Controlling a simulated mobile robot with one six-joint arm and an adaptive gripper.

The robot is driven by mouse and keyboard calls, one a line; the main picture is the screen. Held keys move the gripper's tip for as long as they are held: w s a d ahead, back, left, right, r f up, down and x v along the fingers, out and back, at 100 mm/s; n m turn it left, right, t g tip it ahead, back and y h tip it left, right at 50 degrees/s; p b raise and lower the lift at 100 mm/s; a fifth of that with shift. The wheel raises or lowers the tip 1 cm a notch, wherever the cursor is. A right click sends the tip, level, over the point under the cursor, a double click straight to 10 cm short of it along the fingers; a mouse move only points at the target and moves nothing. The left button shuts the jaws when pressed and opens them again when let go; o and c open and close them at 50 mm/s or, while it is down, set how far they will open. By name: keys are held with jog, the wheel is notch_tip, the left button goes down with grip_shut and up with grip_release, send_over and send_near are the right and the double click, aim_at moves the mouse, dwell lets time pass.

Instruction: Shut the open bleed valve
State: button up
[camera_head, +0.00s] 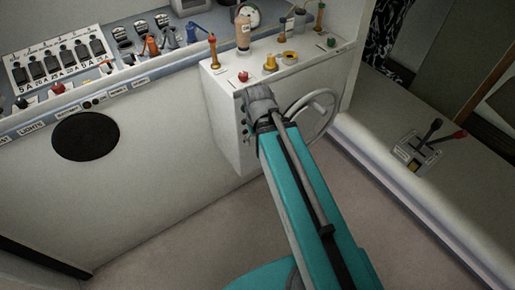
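My teal arm reaches up from the bottom middle to the front of a white console box (223,120). My gripper (259,98) is the grey end of the arm, in front of the box's upper front edge. Its fingers do not show clearly, so I cannot tell whether it is open. Several small fittings stand on the box top: a red knob (243,76), a brass yellow fitting (270,63), a slim orange-topped fitting (213,52) and a similar one at the far right (320,16). I cannot tell which fitting is the bleed valve or how its handle sits.
A grey steering wheel (325,103) is right of my arm's end. A tan bottle (243,34) and a round gauge (249,13) stand behind the fittings. Throttle levers (432,130) are right. Floor shows below.

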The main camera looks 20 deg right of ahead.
jog(key=shift+s+f+b, duration=0.1)
jog(key=shift+f+b, duration=0.7)
jog(key=shift+f, duration=0.3)
jog(key=shift+s, duration=0.15)
